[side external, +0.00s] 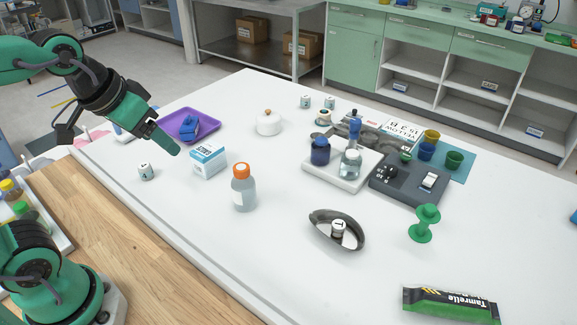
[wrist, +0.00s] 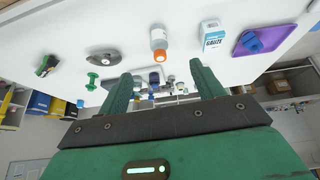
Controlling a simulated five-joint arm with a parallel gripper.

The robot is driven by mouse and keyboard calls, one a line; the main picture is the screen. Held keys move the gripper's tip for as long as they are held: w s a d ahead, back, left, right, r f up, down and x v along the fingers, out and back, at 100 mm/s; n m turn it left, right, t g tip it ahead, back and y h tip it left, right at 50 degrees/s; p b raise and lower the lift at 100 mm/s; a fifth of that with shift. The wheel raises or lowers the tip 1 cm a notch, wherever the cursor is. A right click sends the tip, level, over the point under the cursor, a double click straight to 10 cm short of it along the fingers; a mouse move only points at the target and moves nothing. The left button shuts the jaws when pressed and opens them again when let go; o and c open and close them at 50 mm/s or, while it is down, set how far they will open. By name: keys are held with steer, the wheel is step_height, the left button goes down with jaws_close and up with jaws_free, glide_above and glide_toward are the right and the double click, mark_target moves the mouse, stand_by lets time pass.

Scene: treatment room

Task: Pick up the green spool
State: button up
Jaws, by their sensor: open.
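In the wrist view the spool (wrist: 92,82) is small, left of the fingers. My gripper (side external: 168,146) is at the upper left of the side view, above the table near the gauze box and far from the spool. In the wrist view my gripper (wrist: 163,78) has its two green fingers spread apart with nothing held between them.
Between gripper and spool stand a gauze box (side external: 208,160), an orange-capped bottle (side external: 243,188) and a dark oval dish (side external: 322,224). A grey device (side external: 405,195) and a white tray (side external: 318,176) with jars lie behind the spool. A green-black packet (side external: 450,304) lies in front.

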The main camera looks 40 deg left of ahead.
steer(key=w+d+r, duration=0.2)
steer(key=w+d, duration=0.1)
steer(key=w, duration=0.4)
steer(key=w+d+r, duration=0.2)
steer(key=w+d, duration=0.2)
steer(key=w, duration=0.2)
steer(key=n+g+h, duration=0.1)
steer(key=n+h, duration=0.1)
glide_above(424, 208)
steer(key=s+a, duration=0.3)
steer(key=a, duration=0.9)
step_height(424, 208, down, 11)
steer(key=shift+g, duration=0.3)
steer(key=d+f, duration=0.3)
steer(key=w+d+f, duration=0.1)
steer(key=d+f, duration=0.3)
steer(key=w+d+f, duration=0.1)
steer(key=d+f, duration=0.2)
steer(key=d, duration=0.1)
steer(key=shift+f, duration=0.4)
steer(key=shift+x, duration=1.25)
steer(key=shift+d+f, duration=0.1)
steer(key=shift+h, duration=0.3)
steer(key=shift+x, duration=2.5)
steer(key=shift+d, duration=0.15)
